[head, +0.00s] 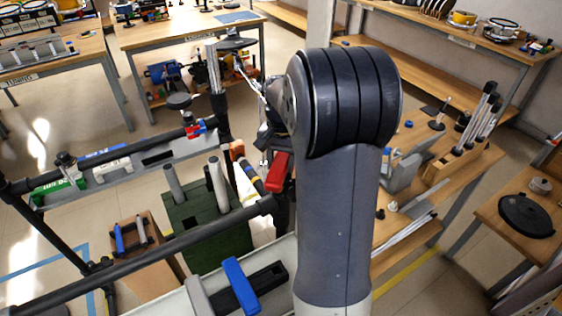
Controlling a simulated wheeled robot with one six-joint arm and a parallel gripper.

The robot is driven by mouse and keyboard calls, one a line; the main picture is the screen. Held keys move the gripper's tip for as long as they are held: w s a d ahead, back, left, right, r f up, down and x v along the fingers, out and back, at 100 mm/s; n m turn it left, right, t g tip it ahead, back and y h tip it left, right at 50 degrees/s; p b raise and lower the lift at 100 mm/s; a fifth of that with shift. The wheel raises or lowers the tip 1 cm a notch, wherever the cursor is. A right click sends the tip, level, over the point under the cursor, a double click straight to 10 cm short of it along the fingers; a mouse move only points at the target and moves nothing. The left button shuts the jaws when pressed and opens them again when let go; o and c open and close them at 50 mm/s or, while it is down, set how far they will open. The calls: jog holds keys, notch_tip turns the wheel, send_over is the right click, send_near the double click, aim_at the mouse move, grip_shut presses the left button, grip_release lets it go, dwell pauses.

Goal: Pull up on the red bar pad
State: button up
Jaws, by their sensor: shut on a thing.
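The red bar pad (278,172) is a short, bright red block, steeply tilted, just left of my upright arm link. It sits above the end of a long black bar (150,250). My gripper (273,148) is mostly hidden behind my arm's big dark joint; only dark parts of the wrist show, right above the red pad. It appears shut on the red pad, but the fingertips and contact are not clear. Whether the pad touches anything below is hidden.
A blue bar (240,284) lies across a black piece in a pale tray at the front. A green box (205,225) with grey tubes stands left of the pad. A grey rail (130,165) with small clamps runs behind it. A workbench stands right of my arm.

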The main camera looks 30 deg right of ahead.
jog(key=shift+r, duration=0.2)
dwell(0.6)
jog(key=o, duration=1.3)
notch_tip(320, 180, up, 11)
jog(key=shift+s+f, duration=0.1)
jog(key=shift+f, duration=0.05)
notch_tip(320, 180, down, 11)
jog(key=shift+f, duration=0.1)
